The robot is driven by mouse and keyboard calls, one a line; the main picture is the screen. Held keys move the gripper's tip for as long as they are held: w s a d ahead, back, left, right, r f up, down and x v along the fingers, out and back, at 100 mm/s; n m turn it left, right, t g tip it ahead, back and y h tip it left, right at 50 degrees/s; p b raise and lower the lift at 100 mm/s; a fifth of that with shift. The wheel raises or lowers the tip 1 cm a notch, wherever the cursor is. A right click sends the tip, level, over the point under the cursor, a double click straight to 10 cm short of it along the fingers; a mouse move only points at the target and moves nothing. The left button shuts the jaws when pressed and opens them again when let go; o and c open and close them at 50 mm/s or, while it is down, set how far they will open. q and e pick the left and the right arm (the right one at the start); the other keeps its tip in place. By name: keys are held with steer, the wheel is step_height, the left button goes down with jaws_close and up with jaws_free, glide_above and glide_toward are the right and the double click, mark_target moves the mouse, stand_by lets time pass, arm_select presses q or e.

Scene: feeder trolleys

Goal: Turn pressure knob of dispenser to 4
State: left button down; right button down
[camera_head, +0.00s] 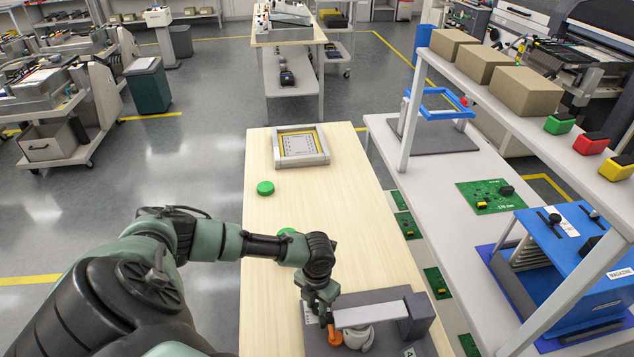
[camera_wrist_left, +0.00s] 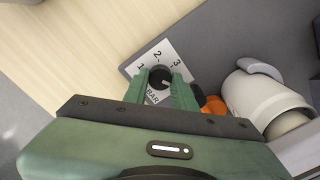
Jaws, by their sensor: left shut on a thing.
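The dispenser (camera_head: 418,312) stands at the near end of the wooden table, with a grey base, a white cylinder (camera_wrist_left: 262,102) and an orange part (camera_head: 335,335). Its black pressure knob (camera_wrist_left: 159,77) sits on a white dial plate (camera_wrist_left: 172,53) where 1, 2, 3 and BAR can be read; a 4 is not visible. My left gripper (camera_wrist_left: 160,85) points down at the dial, its green fingers closed on both sides of the knob. A light mark shows on the knob, but I cannot tell which number it points to. In the head view my left gripper (camera_head: 318,302) hides the knob.
A grey framed tray (camera_head: 300,160) and a green round lid (camera_head: 265,188) lie farther along the wooden table (camera_head: 335,215). Another green round thing (camera_head: 287,231) is partly behind my arm. A white bench (camera_head: 440,180) with a blue magazine rack (camera_head: 570,250) stands on the right.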

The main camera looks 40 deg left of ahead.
stand_by(0.3)
arm_select(q)
steer(key=c, duration=1.1)
jaws_free()
steer(key=shift+s, duration=0.1)
steer(key=shift+c, duration=0.2)
steer(key=shift+d, duration=0.1)
